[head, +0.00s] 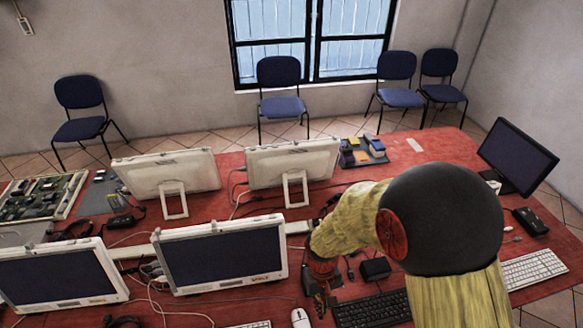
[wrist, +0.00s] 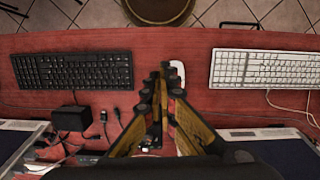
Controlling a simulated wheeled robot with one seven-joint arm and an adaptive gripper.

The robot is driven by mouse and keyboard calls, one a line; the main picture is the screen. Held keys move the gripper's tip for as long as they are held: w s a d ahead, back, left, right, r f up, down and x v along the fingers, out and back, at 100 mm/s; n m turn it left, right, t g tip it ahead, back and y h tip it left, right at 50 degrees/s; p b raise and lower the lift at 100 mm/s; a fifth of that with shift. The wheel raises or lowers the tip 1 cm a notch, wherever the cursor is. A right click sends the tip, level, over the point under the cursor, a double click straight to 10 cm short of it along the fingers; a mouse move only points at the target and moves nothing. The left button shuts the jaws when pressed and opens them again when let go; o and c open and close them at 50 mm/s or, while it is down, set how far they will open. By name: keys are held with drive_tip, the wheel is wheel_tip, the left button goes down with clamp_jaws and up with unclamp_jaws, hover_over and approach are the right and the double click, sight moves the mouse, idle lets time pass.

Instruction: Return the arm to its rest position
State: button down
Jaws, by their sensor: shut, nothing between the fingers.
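My arm reaches from the lower right over the red table (head: 447,150) in the head view, with its large dark joint in front. My gripper (head: 320,298) points down near the table's near side, partly hidden by my arm. In the wrist view my gripper (wrist: 166,72) has its fingers together with nothing between them. The fingertips are over the red table between a black keyboard (wrist: 72,70) and a white keyboard (wrist: 263,69). A white mouse (wrist: 178,74) shows just right of the fingertips, partly hidden by them.
White monitors (head: 222,255) stand left of my arm, with loose cables (head: 150,290) around them. A black monitor (head: 516,155) stands at the right. A black box (head: 375,269) lies close to my gripper. A round brown seat (wrist: 158,10) is beyond the table edge.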

drive_tip(key=s+d+r+m+t+b, duration=0.1)
drive_tip(key=s+d+r+t+b, duration=0.2)
drive_tip(key=r+b, duration=0.4)
drive_tip(key=s+d+r+m+t+b, duration=0.1)
drive_tip(key=s+d+r+t+b, duration=0.3)
drive_tip(key=d+r+b, duration=0.3)
wheel_tip(320, 180, up, 5)
drive_tip(key=shift+s+d+r+m+t+y, duration=0.2)
drive_tip(key=shift+s+m+t+y, duration=0.1)
drive_tip(key=shift+s+m, duration=0.1)
